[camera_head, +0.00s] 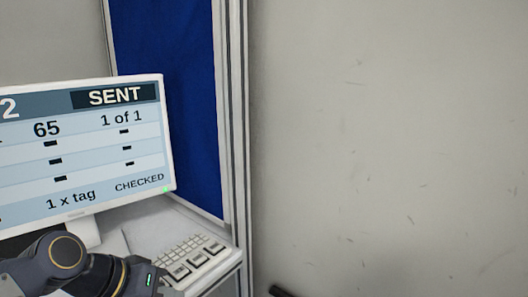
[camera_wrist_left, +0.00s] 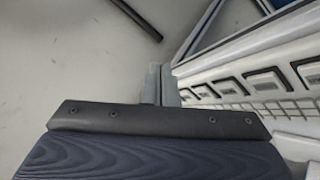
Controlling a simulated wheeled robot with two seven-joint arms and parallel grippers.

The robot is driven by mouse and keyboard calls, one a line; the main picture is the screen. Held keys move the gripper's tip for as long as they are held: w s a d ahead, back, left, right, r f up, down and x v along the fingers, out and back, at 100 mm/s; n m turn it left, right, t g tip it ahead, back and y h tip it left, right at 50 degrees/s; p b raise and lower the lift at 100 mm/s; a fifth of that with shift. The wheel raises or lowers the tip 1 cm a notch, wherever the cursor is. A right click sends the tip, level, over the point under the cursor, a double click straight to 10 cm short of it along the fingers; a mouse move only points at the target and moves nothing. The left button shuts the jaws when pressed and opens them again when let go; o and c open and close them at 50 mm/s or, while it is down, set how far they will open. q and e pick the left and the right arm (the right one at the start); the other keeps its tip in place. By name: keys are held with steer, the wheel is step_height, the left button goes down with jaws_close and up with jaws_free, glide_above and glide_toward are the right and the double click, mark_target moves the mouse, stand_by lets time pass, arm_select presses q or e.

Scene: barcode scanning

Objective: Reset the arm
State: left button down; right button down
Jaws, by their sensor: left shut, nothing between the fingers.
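My left arm (camera_head: 65,262) comes in at the lower left of the head view, in front of the desk. Its gripper is cut off by the bottom edge there. In the left wrist view my left gripper (camera_wrist_left: 161,84) shows two grey fingers together, with nothing between them. They point out past a dark bar and lie beside the keyboard's edge in that view. Contact with the desk cannot be told. My right arm and gripper are in neither view.
A monitor (camera_head: 78,150) reading "SENT" and "CHECKED" stands on the white desk (camera_head: 150,217). A keyboard (camera_head: 190,258) lies in front of it and shows in the wrist view (camera_wrist_left: 262,82). A blue panel (camera_head: 170,90) stands behind. A dark bar (camera_head: 280,292) lies on open grey floor.

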arm_select(q)
steer(key=s+a+f+n+y, duration=0.1)
steer(key=s+f, duration=0.4)
steer(key=s, duration=0.2)
steer(key=s+a+f+n+y, duration=0.1)
steer(key=s+f, duration=0.3)
steer(key=s, duration=0.4)
steer(key=shift+a+f+n+y, duration=0.35)
steer(key=shift+a+n+y, duration=0.05)
steer(key=shift+a, duration=0.4)
